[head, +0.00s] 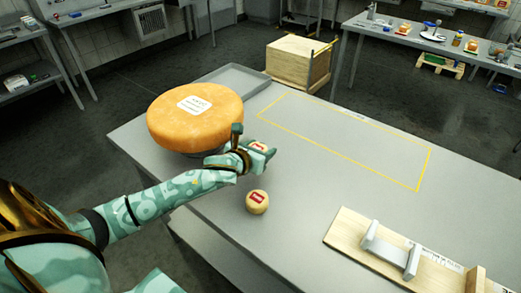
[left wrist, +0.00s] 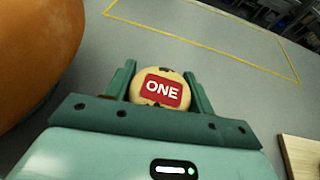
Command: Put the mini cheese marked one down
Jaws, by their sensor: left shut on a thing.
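The mini cheese marked one (left wrist: 161,103) is a small pale round with a red label reading ONE. My left gripper (left wrist: 160,88) is shut on it, with a finger on each side. In the head view my left gripper (head: 262,150) is over the table beside the big cheese wheel, and the held cheese (head: 258,146) is partly hidden by the fingers. Whether it touches the table, I cannot tell. A second mini cheese (head: 257,202) with a red label stands on the table nearer to me; its word is too small to read. My right gripper is not in view.
A large orange cheese wheel (head: 193,128) stands close to the left of my gripper. A yellow outlined rectangle (head: 345,153) marks empty table beyond. A grey tray (head: 236,79) lies behind the wheel. A wooden board with a handle (head: 388,252) is at the front right.

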